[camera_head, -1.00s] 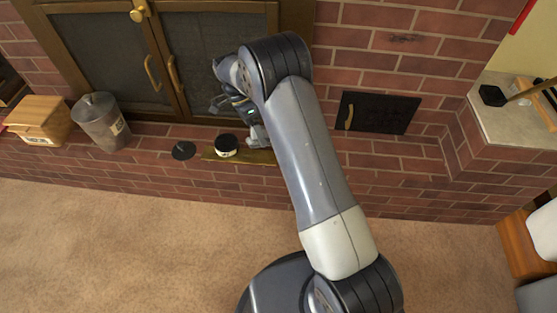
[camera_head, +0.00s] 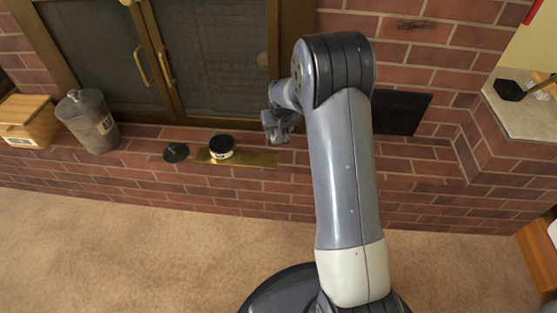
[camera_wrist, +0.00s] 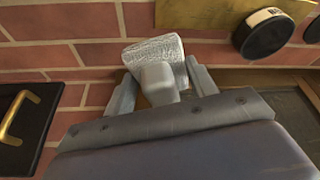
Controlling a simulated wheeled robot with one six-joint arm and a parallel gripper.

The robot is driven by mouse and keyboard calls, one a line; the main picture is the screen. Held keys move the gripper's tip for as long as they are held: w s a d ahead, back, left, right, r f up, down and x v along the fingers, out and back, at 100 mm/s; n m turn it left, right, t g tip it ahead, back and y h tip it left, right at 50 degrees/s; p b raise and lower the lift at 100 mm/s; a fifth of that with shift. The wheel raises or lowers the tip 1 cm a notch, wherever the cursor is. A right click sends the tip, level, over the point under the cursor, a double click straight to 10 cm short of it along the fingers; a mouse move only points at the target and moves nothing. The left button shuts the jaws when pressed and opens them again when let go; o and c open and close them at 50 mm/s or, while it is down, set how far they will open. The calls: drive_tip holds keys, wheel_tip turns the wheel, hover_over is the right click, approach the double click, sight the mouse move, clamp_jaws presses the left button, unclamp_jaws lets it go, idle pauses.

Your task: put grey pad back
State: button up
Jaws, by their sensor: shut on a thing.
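The grey pad (camera_wrist: 157,55) is a pale, rough-textured block between my gripper's fingers in the wrist view. My gripper (camera_wrist: 160,88) is shut on it, with a finger on either side. In the head view my gripper (camera_head: 277,127) is to the right of the gold plate (camera_head: 250,159), in front of the brick hearth. I cannot clearly make out the pad in the head view.
A black-topped jar (camera_head: 222,146) stands on the gold plate's left part; a black disc (camera_head: 175,152) lies left of it. A grey canister (camera_head: 88,122) and wooden box (camera_head: 27,118) stand further left. A small black door (camera_head: 405,112) is right of my arm.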

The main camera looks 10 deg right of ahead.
sight(278, 155)
drive_tip(key=shift+w+d+f, duration=0.15)
drive_tip(key=shift+w+f, duration=0.1)
drive_tip(key=shift+f, duration=0.05)
drive_tip(key=shift+n, duration=0.3)
wheel_tip(278, 155, down, 10)
drive_tip(key=b, duration=0.4)
drive_tip(key=shift+r, duration=0.2)
drive_tip(key=shift+f+b, duration=0.2)
drive_tip(key=shift+b, duration=0.1)
drive_tip(key=o, duration=1.3)
drive_tip(key=p+v, duration=0.4)
drive_tip(key=v, duration=0.8)
drive_tip(key=shift+d+r+p, duration=0.15)
drive_tip(key=shift+r+p, duration=0.05)
drive_tip(key=shift+p, duration=0.1)
